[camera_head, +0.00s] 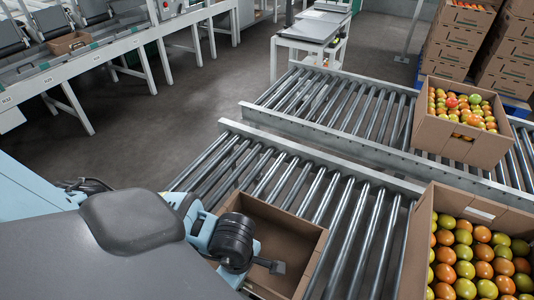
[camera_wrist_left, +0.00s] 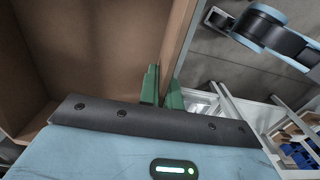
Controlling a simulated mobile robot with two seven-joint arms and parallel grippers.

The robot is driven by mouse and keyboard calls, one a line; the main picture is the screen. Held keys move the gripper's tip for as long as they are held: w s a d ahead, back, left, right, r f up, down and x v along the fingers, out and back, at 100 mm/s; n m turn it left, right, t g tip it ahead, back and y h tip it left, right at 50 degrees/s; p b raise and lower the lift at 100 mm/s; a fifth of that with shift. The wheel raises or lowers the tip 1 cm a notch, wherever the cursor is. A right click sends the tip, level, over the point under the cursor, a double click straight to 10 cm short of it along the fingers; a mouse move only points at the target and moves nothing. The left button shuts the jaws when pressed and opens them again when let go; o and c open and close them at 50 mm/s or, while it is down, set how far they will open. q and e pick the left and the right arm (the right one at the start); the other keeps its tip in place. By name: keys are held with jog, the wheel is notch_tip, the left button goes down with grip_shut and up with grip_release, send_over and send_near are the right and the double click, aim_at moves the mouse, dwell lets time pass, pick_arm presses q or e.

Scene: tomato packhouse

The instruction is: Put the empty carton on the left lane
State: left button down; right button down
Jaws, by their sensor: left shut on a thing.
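The empty carton (camera_head: 282,226) is an open brown cardboard box at the bottom middle of the head view. It is over the near roller lane (camera_head: 340,205), left of a full carton; whether it rests on the rollers or hangs above them I cannot tell. My left arm covers its left part. In the left wrist view the carton's bare inside (camera_wrist_left: 90,45) fills the upper left. My left gripper (camera_wrist_left: 163,88) has its two green fingers on either side of the carton's wall, shut on it. My right gripper is not in view.
A carton of tomatoes (camera_head: 485,210) stands at the near lane's right, another (camera_head: 455,145) on the far lane (camera_head: 340,105). Bare rollers lie between the empty carton and the near full one. Stacked cartons (camera_head: 460,45) stand back right, a sorting bench (camera_head: 110,50) back left.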

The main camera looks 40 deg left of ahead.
aim_at(264, 256)
pick_arm(q)
jog(key=w, duration=0.3)
jog(key=w+a, duration=0.1)
jog(key=w, duration=0.4)
jog(key=shift+w+a+f, duration=0.2)
jog(key=shift+w+f, duration=0.15)
jog(key=shift+f, duration=0.05)
jog(key=f, duration=0.2)
jog(key=shift+w+f, duration=0.3)
jog(key=shift+w, duration=0.05)
jog(key=shift+f, duration=0.5)
jog(key=shift+f+b, duration=0.15)
jog(key=shift+b, duration=0.15)
jog(key=c, duration=1.6)
grip_release()
notch_tip(264, 256, up, 12)
jog(key=p, duration=0.1)
jog(key=shift+r+p, duration=0.2)
jog(key=shift+p, duration=0.15)
